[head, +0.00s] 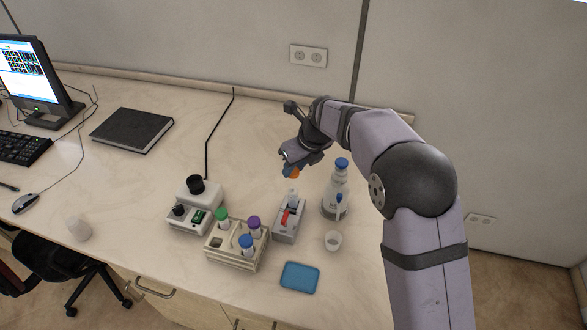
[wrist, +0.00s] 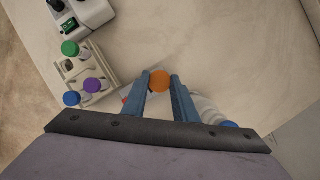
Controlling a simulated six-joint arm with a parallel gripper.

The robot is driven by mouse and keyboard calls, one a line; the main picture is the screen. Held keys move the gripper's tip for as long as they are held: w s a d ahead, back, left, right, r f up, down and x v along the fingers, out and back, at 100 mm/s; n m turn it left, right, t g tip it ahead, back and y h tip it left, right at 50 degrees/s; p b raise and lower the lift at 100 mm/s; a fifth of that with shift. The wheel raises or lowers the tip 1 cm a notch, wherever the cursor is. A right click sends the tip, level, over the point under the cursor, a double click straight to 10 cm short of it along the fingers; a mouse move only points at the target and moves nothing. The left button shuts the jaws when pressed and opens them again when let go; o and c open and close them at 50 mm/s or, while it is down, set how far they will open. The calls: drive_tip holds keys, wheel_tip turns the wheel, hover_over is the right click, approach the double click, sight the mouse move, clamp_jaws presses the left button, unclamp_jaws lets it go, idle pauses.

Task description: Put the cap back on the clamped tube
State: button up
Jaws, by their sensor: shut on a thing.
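My gripper (head: 291,169) is shut on an orange cap (head: 293,175), which also shows between the fingertips in the wrist view (wrist: 160,81). The clamped tube (head: 292,198) stands upright in a small grey clamp (head: 286,232) with a red lever (head: 285,217). The gripper holds the cap above the tube, with a small gap between them in the head view. In the wrist view the fingers largely hide the tube and clamp.
A rack (head: 222,254) with green, purple and blue capped tubes stands left of the clamp, beside a vortex-like device (head: 194,206). A blue-capped bottle (head: 335,200) is close on the right. A small white cup (head: 333,241) and blue pad (head: 300,277) lie in front.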

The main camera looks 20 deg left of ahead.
drive_tip(key=shift+f, duration=0.2)
wheel_tip(320, 180, down, 4)
drive_tip(key=b, duration=0.5)
drive_tip(key=shift+f, duration=1.05)
drive_tip(key=shift+r+p, duration=0.1)
drive_tip(key=shift+p, duration=0.45)
idle(1.0)
drive_tip(key=shift+f+p, duration=0.2)
drive_tip(key=shift+p, duration=0.55)
idle(1.6)
idle(0.3)
drive_tip(key=o, duration=1.6)
drive_tip(key=shift+r, duration=0.15)
